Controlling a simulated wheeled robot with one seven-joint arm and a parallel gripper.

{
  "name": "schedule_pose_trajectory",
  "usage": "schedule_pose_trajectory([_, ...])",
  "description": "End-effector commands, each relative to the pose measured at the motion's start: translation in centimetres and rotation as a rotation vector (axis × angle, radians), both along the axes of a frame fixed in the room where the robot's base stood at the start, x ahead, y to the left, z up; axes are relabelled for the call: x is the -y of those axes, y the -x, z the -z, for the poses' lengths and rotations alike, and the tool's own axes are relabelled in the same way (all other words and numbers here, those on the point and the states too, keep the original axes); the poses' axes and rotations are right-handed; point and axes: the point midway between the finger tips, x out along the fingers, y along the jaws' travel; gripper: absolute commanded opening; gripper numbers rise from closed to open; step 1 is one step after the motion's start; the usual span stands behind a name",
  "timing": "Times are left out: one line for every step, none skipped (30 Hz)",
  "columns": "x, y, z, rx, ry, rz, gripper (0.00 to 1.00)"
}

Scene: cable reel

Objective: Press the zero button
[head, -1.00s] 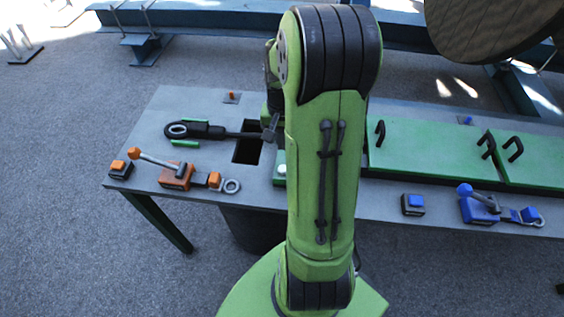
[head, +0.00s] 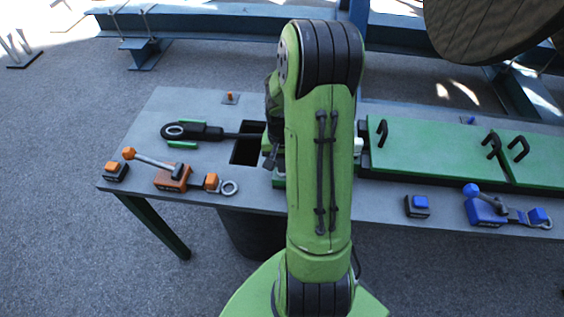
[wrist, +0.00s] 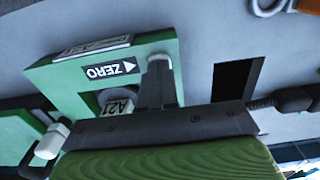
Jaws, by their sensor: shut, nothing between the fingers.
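In the wrist view a green box (wrist: 60,82) bears a black label (wrist: 108,70) reading ZERO with a white arrow. The arrow points right, toward my gripper (wrist: 160,62). Its fingers are shut and empty, with their tips over the box's edge beside the label. No button shows clearly at the arrow's tip; the fingers cover that spot. I cannot tell whether the fingers touch anything. In the head view my arm hides most of the box and the gripper.
In the head view a dark square opening (head: 246,150) lies left of my arm. An orange lever unit (head: 172,178) and orange button (head: 116,169) stand left; a blue button (head: 417,206) and blue lever unit (head: 487,208) stand right. Green covers with black handles (head: 430,155) lie right.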

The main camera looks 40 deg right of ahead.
Motion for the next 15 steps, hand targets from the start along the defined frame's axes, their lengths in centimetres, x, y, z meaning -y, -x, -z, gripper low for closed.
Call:
schedule_pose_trajectory([-0.1, 0.0, 1.2, -0.001, -0.002, -0.001, 0.00])
schedule_pose_trajectory([0.0, 0.0, 1.5, -0.001, -0.002, 0.000, 0.00])
schedule_pose_trajectory([0.0, 0.1, 1.8, -0.002, -0.002, 0.000, 0.00])
schedule_pose_trajectory([-0.1, 0.1, 1.8, -0.002, -0.003, 0.001, 0.00])
schedule_pose_trajectory([-0.1, 0.1, 1.8, -0.005, -0.005, 0.001, 0.00])
schedule_pose_trajectory([-0.1, 0.2, 1.8, -0.007, -0.007, 0.001, 0.00])
schedule_pose_trajectory([-0.2, 0.3, 1.8, -0.008, -0.007, 0.001, 0.00])
schedule_pose_trajectory([-0.2, 0.3, 1.8, -0.009, -0.008, 0.001, 0.00])
schedule_pose_trajectory([-0.2, 0.3, 1.8, -0.009, -0.008, 0.001, 0.00])
schedule_pose_trajectory([-0.2, 0.3, 1.8, -0.009, -0.008, 0.001, 0.00])
schedule_pose_trajectory([-0.2, 0.3, 1.8, -0.009, -0.008, 0.001, 0.00])
schedule_pose_trajectory([-0.2, 0.3, 1.7, -0.008, -0.007, 0.001, 0.00])
schedule_pose_trajectory([-0.2, 0.2, 1.6, -0.008, -0.007, 0.001, 0.00])
schedule_pose_trajectory([-0.1, 0.2, 1.3, -0.008, -0.007, 0.001, 0.00])
schedule_pose_trajectory([-0.1, 0.1, 0.8, -0.006, -0.007, 0.000, 0.00])
